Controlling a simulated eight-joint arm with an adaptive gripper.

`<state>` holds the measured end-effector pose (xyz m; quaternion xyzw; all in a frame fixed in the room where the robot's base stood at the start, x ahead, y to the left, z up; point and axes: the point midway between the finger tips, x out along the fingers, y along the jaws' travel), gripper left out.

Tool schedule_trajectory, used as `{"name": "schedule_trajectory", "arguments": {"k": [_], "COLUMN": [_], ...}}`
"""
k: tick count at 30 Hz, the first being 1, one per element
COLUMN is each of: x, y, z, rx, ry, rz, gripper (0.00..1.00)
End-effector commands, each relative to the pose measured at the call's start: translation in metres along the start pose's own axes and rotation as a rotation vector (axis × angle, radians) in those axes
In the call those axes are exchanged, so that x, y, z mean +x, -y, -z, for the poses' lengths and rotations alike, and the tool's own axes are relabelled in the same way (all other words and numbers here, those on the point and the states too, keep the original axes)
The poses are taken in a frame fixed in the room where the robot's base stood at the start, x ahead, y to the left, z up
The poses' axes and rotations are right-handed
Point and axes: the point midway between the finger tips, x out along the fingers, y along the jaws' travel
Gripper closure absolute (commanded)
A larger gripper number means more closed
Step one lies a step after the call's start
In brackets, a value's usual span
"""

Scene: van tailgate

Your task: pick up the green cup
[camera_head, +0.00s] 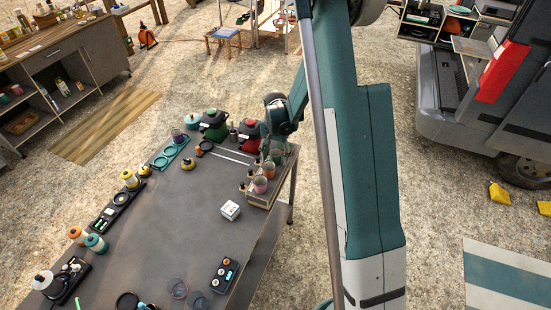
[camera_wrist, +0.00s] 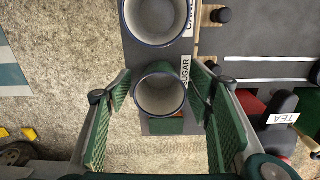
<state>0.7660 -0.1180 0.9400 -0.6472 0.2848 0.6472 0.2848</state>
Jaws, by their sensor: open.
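In the wrist view, a round cup (camera_wrist: 160,94) with a pale inside and dark blue rim sits between my open, green-padded gripper (camera_wrist: 162,92) fingers.
A red canister (camera_head: 249,135) and a green canister (camera_head: 214,125) stand at the table's far end, close to my gripper. A small white box (camera_head: 230,210) sits left of the rack. The table's middle (camera_head: 185,215) is clear.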

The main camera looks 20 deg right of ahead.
Motion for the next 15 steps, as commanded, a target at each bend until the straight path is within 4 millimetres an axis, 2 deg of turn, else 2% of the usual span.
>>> {"name": "schedule_trajectory", "arguments": {"k": [10, 15], "x": [-0.0001, -0.0002], "y": [0.0000, 0.0000], "z": [0.0000, 0.0000], "rx": [0.000, 0.000], "ry": [0.000, 0.000], "rz": [0.000, 0.000], "gripper": [0.50, 0.72]}}
